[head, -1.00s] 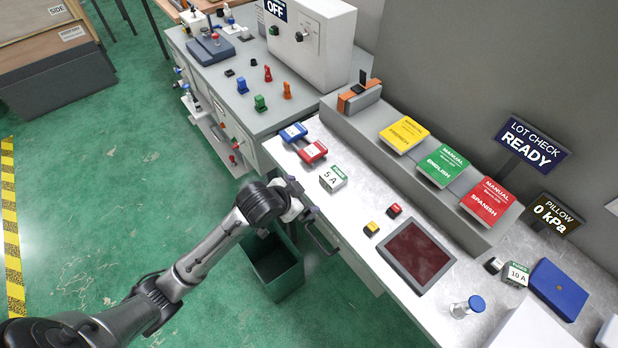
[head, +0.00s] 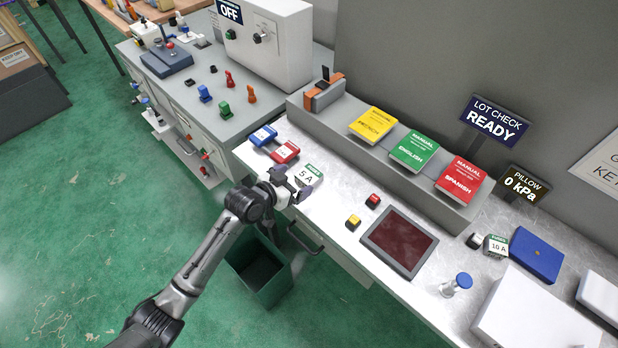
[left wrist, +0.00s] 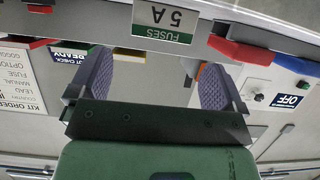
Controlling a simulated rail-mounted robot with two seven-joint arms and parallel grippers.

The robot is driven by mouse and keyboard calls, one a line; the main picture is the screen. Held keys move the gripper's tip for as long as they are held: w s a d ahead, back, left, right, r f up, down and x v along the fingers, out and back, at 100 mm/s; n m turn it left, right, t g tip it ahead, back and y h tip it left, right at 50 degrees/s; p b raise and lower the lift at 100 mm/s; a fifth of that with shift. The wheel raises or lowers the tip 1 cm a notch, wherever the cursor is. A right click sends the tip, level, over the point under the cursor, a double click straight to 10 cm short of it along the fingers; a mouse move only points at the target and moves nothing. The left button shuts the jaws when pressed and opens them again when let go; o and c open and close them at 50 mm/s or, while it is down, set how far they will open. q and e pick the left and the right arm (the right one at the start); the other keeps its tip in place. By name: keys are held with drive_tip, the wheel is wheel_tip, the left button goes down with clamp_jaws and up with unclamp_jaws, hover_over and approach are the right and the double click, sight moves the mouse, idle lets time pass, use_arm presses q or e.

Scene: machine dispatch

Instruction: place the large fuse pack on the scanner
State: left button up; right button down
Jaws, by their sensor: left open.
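A fuse pack marked 5 A (head: 308,174), white with a green band, lies near the front edge of the steel bench. In the left wrist view the fuse pack (left wrist: 165,18) shows upside down at the top, beyond the fingertips. My left gripper (head: 291,184) is open and empty just in front of it, at the bench edge; its two grey ridged fingers (left wrist: 156,82) stand wide apart. A smaller-looking pack marked 10 A (head: 496,245) lies at the right. The scanner, a dark red glass panel (head: 400,241) in a grey frame, lies flat on the bench. My right gripper is out of view.
Manuals (head: 414,151) rest on the raised shelf. A green bin (head: 262,285) stands below.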

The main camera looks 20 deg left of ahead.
sight(308, 175)
use_arm(q)
drive_tip(key=shift+x, duration=1.1)
drive_tip(key=shift+f+b+x, duration=0.15)
drive_tip(key=shift+b+x, duration=0.15)
drive_tip(key=shift+x, duration=0.95)
drive_tip(key=shift+f+b+x, duration=0.2)
drive_tip(key=shift+b+x, duration=0.1)
drive_tip(key=shift+x, duration=0.9)
drive_tip(key=shift+s, duration=0.2)
drive_tip(key=c, duration=1.1)
drive_tip(key=shift+o, duration=0.2)
drive_tip(key=shift+r, duration=0.1)
